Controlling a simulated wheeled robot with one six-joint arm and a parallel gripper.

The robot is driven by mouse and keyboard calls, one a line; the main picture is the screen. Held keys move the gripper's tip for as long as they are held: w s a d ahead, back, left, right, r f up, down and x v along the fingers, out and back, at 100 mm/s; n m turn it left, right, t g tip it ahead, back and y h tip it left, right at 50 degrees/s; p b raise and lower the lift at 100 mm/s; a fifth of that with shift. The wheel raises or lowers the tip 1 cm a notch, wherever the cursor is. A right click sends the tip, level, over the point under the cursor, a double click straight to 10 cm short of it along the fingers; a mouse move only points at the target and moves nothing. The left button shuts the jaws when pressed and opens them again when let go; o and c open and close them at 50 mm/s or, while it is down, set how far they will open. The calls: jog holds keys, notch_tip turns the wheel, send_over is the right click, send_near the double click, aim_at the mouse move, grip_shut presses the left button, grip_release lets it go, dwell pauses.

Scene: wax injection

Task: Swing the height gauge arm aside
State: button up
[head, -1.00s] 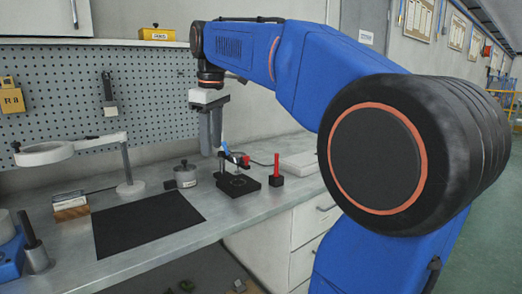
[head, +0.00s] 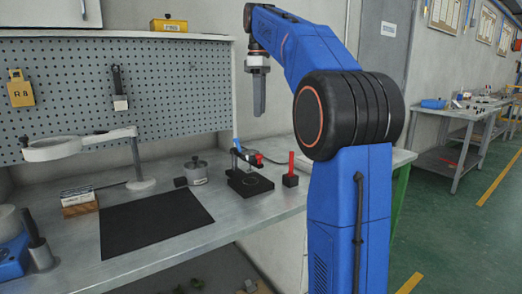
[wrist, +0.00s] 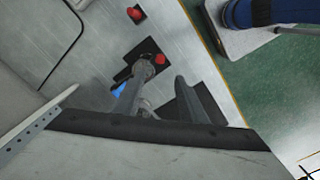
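The height gauge is a small device on a black base (head: 249,184) on the bench, with a grey arm (head: 244,155) that has blue and red parts. It also shows in the wrist view, where its red tip (wrist: 160,59) lies beyond the fingers. My gripper (head: 259,112) hangs fingers-down above and behind the gauge, apart from it. In the wrist view my gripper (wrist: 155,88) shows two grey fingers spread apart, with nothing held between them. The exact gap between the fingers and the gauge arm cannot be told.
A red post on a black block (head: 291,172) stands right of the gauge. A grey lidded pot (head: 196,172) and black mat (head: 150,224) are to the left. A ring magnifier (head: 75,147) stands behind the mat. A pegboard (head: 180,95) backs the bench.

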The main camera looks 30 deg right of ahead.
aim_at(245, 153)
notch_tip(245, 153, down, 15)
jog(key=shift+r, duration=0.1)
dwell(0.4)
jog(key=shift+a, duration=0.1)
grip_shut()
